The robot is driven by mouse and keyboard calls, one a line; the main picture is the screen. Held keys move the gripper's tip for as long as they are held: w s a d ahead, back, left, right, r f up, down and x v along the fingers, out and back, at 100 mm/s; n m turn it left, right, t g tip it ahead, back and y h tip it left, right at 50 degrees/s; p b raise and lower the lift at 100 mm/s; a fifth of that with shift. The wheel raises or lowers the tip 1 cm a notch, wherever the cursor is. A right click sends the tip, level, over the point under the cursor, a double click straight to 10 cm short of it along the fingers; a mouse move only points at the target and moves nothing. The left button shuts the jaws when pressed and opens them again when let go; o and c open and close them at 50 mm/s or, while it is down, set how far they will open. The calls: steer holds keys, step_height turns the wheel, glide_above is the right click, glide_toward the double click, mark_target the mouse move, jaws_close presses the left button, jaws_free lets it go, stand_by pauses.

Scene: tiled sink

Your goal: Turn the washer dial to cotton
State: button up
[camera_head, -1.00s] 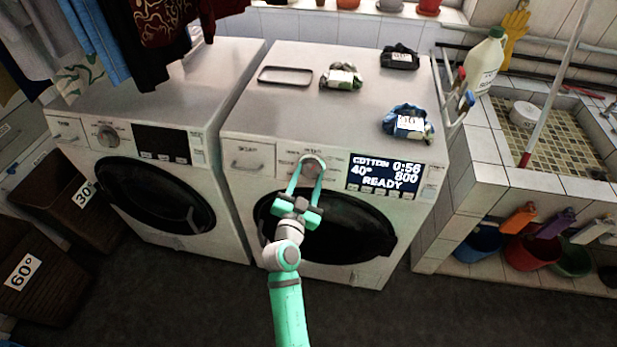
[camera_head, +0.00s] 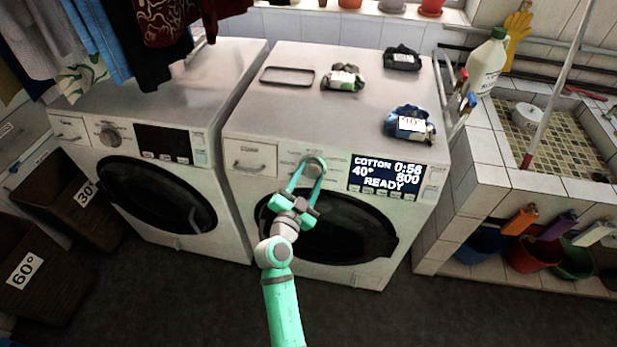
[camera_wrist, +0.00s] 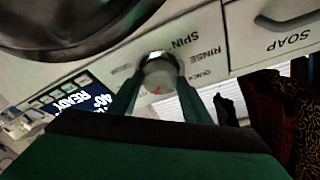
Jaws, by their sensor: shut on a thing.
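The right washer (camera_head: 300,125) is white, with a round grey dial (camera_head: 315,166) at the middle of its front panel. Its lit display (camera_head: 388,174) reads COTTON, 40°, 0:56, 800 and READY. My gripper (camera_head: 310,172) reaches up from below, with its two fingers shut on the dial from either side. In the wrist view the dial (camera_wrist: 160,74) sits between the green fingertips, and a red mark shows on its face. SPIN, RINSE and QUICK are printed around it; the labels on the near side are hidden or too small to read.
A second washer (camera_head: 140,140) with a dark display stands at the left. Bundled clothes (camera_head: 408,124) and a thin dark frame (camera_head: 287,76) lie on the right washer's top. Brown baskets (camera_head: 62,200) stand at far left; a tiled sink (camera_head: 560,130) stands at the right.

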steer(key=o, duration=1)
steer(key=shift+w, duration=0.15)
steer(key=shift+o, duration=0.2)
steer(key=shift+d, duration=0.2)
steer(key=shift+s+a, duration=0.25)
steer(key=shift+s, duration=0.15)
steer(key=v, duration=1)
